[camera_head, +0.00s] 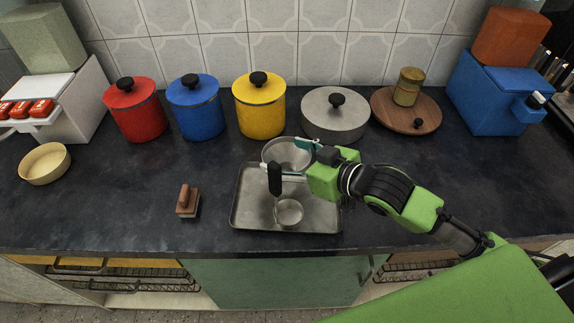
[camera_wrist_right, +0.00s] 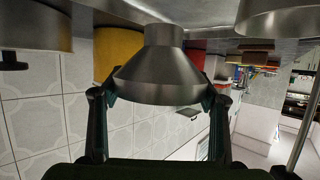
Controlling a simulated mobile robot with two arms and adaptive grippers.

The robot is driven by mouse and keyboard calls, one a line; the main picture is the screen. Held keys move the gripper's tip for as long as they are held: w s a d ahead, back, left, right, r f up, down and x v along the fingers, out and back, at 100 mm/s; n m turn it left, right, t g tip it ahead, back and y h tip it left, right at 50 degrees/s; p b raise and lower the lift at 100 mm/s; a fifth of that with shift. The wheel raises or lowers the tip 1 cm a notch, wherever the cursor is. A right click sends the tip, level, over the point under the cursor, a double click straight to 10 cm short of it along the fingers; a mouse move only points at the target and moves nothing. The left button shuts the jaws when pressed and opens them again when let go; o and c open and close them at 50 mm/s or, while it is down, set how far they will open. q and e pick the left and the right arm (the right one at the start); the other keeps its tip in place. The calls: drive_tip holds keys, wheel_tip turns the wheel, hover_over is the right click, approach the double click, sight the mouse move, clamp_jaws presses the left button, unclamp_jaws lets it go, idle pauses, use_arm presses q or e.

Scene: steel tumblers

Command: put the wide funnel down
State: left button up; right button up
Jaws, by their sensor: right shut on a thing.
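The wide funnel (camera_head: 286,152) is a steel cone with its broad mouth facing up. My right gripper (camera_head: 292,159) is shut on it, its fingers on either side of the broad part. In the right wrist view, which is upside down, the funnel (camera_wrist_right: 160,78) sits between the two fingertips, its narrow spout pointing toward the counter. In the head view it hangs over the back part of a steel tray (camera_head: 250,218); the spout's lower end is hidden, so I cannot tell whether it touches. My left gripper is not in view.
Red (camera_head: 137,112), blue (camera_head: 196,108) and yellow (camera_head: 260,107) canisters and a grey lidded pot (camera_head: 335,117) stand behind. The counter's left front is clear.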

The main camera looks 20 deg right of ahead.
drive_tip(key=shift+f, duration=1.4)
drive_tip(key=shift+f, duration=0.1)
drive_tip(key=o, duration=1.2)
drive_tip(key=shift+v, duration=6.05)
